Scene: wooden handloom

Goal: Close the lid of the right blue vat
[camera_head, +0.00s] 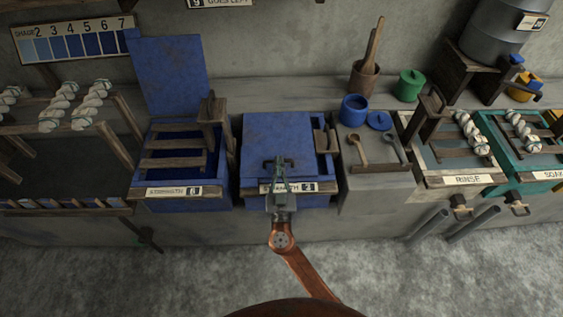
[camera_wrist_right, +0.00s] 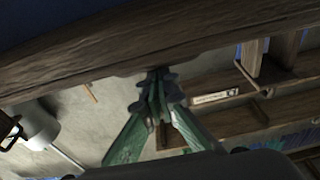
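The right blue vat (camera_head: 303,199) stands in the middle of the head view, with a label numbered 2 on its front. Its blue lid (camera_head: 277,132) lies down flat over the vat's top; whether a small gap is left at the front I cannot tell. A dark handle (camera_head: 268,163) sits at the lid's front edge. My right gripper (camera_head: 280,176) is at the vat's front, just by this handle. In the wrist view its green fingers (camera_wrist_right: 157,88) come together at the tips below a wooden edge (camera_wrist_right: 110,62); nothing is clearly between them. My left gripper is out of view.
The left blue vat (camera_head: 180,205) has its lid (camera_head: 170,75) raised toward the wall. A grey stand with ladles (camera_head: 378,190), a blue pot (camera_head: 354,109) and a green pot (camera_head: 409,85) are at right. The rinse vat (camera_head: 465,181) is farther right. The front floor is clear.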

